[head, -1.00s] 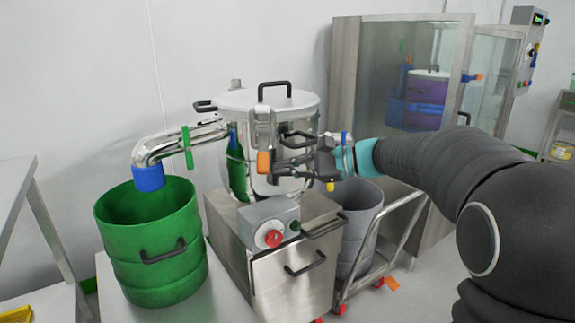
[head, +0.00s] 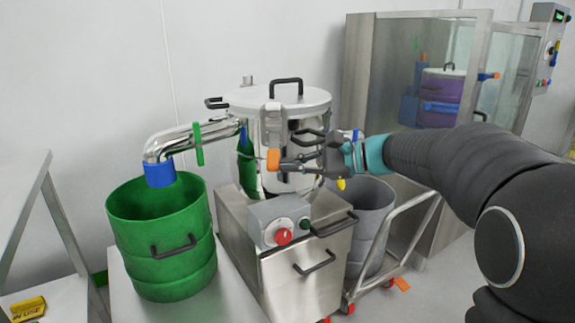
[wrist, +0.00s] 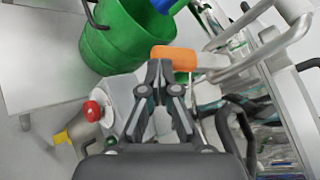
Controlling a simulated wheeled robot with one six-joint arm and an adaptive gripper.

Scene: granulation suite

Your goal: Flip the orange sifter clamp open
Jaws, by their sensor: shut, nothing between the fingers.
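The sifter clamp (head: 272,120) is a metal latch on the front of the sifter's steel drum, under the lid rim. Its orange tip (head: 273,160) hangs at the lower end, against the drum. In the wrist view the orange tip (wrist: 174,57) lies just beyond my fingertips. My gripper (head: 288,166) is shut and empty, coming in from the right, with its fingertips right beside the orange tip. In the wrist view my gripper (wrist: 160,68) points at the orange tip. I cannot tell whether they touch.
A green drum (head: 190,279) stands left under the blue-ended outlet pipe (head: 190,138). A control box with a red knob (head: 284,236) sits below the clamp. A grey bin (head: 372,225) on a trolley and a steel glass-fronted cabinet (head: 365,85) stand right.

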